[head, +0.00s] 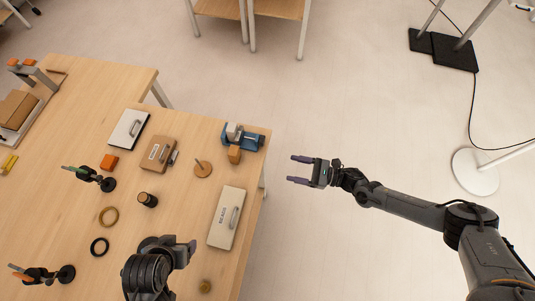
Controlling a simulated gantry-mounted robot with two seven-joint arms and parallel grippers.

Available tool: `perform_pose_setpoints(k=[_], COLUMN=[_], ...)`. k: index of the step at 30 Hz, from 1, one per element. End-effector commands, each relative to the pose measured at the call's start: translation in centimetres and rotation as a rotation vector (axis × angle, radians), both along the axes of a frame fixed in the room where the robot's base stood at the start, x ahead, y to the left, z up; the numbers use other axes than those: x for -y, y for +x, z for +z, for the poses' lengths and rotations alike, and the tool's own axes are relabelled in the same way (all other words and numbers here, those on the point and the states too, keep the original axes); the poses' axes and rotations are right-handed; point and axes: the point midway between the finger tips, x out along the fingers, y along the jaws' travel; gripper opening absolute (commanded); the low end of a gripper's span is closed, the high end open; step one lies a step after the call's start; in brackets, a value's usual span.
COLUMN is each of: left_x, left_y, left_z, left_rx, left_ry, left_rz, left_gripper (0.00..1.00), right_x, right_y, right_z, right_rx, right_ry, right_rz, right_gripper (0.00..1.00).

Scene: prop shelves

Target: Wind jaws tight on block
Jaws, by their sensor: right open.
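A small blue vise (246,138) sits near the table's right back corner. A pale grey block (232,130) shows at its left end, and I cannot tell whether the jaws touch it. A tan wooden piece (234,155) is at the vise's front side; its exact role is unclear. My right gripper (300,171) is open and empty, out over the floor to the right of the table, fingers pointing left toward the table. Part of my left arm shows at the bottom; I cannot make out its gripper.
A round wooden disc with a peg (203,169), a brown labelled box (158,155) and a pale board with a handle (227,218) lie near the vise. Floor right of the table is clear around my right gripper.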

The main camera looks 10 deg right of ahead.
Motion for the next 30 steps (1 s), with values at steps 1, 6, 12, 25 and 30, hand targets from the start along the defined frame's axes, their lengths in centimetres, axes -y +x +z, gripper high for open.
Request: perform_pose_setpoints(k=[1, 6, 12, 25, 30], left_x=[0.0, 0.2, 0.4, 0.2, 0.0], left_y=[0.0, 0.1, 0.1, 0.1, 0.1], left_z=[-1.7, -2.9, -2.7, -2.3, -2.3], left_rx=[0.001, 0.002, 0.006, 0.007, 0.007], left_ry=[-0.001, -0.007, -0.014, -0.006, -0.001], left_rz=[0.001, 0.004, 0.007, 0.002, -0.001], left_gripper=[0.68, 0.68, 0.68, 0.68, 0.68], right_x=[0.9, 2.0, 0.8, -5.3, -7.0], right_y=[1.7, 5.1, 6.6, 9.3, 10.1], right_z=[-0.4, 1.7, 2.8, 2.8, 2.7], right_rx=[0.033, 0.106, 0.128, 0.126, 0.126], right_ry=[-0.022, -0.041, -0.038, -0.037, -0.037], right_rz=[0.003, -0.002, -0.003, -0.003, -0.003], right_gripper=[0.68, 0.68, 0.68, 0.68, 0.68])
